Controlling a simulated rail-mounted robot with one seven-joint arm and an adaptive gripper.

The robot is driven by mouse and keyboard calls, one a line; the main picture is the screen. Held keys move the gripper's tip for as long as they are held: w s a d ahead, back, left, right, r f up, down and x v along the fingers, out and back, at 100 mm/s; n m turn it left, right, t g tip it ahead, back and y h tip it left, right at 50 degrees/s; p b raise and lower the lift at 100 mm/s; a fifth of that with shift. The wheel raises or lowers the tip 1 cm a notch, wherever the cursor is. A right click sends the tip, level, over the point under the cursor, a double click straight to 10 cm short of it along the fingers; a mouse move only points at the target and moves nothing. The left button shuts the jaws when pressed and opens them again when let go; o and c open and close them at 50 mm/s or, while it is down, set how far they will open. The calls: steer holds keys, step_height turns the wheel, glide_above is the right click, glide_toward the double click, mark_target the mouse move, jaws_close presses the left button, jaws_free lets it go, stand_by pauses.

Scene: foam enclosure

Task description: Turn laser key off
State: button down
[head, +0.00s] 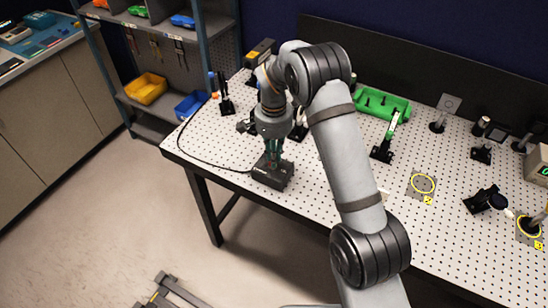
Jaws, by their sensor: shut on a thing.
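A small dark box (268,177), which looks like the laser's key-switch unit, sits on the perforated white table near its front left edge. A black cable runs from it to the left and back along the table. My gripper (273,156) points down onto the top of this box, with its fingers shut at the key's place. The key itself is too small and too covered by the fingers to see, so its turn angle cannot be told. A small reddish spot shows on the box top beside the fingertips.
Optic posts (226,105) stand behind my gripper on the left. Yellow-ringed spots (424,183) and a dark mount (486,200) are on the right. The table's front left corner is clear.

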steer(key=shift+n, duration=0.4)
steer(key=c, duration=1.8)
jaws_free()
steer(key=shift+o, duration=0.3)
steer(key=shift+r, duration=0.1)
step_height(320, 180, up, 12)
